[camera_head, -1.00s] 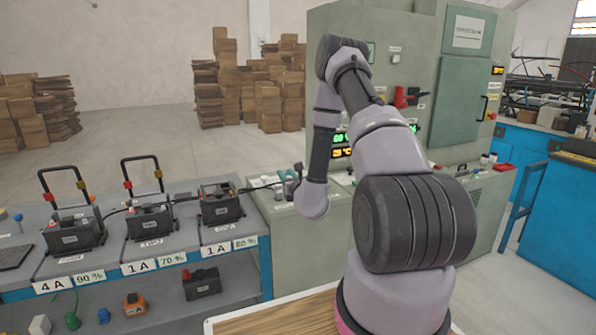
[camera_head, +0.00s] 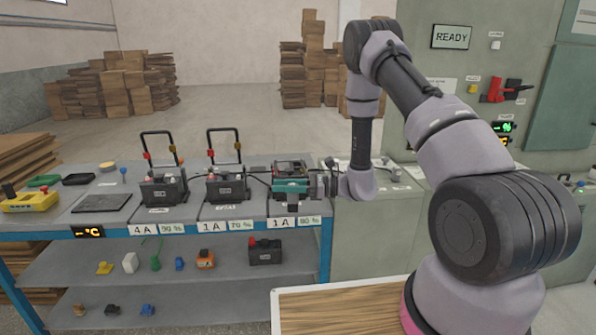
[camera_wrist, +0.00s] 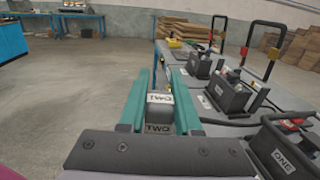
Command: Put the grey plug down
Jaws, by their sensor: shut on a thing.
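The grey plug (camera_wrist: 159,110), with a white label reading TWO, sits between the two teal fingers of my gripper (camera_wrist: 159,97) in the wrist view. My gripper is shut on it. In the head view my gripper (camera_head: 291,187) is at the right end of the bench, in front of and partly covering the rightmost battery. That battery, marked ONE (camera_wrist: 286,158), is to the right of the plug in the wrist view. I cannot tell whether the plug touches the bench top.
Two more batteries with upright black handles (camera_head: 163,186) (camera_head: 226,184) stand left on the grey bench (camera_head: 120,212). A dark flat pad (camera_head: 102,203) and a yellow box (camera_head: 30,201) lie further left. A green cabinet showing READY (camera_head: 451,37) is at right.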

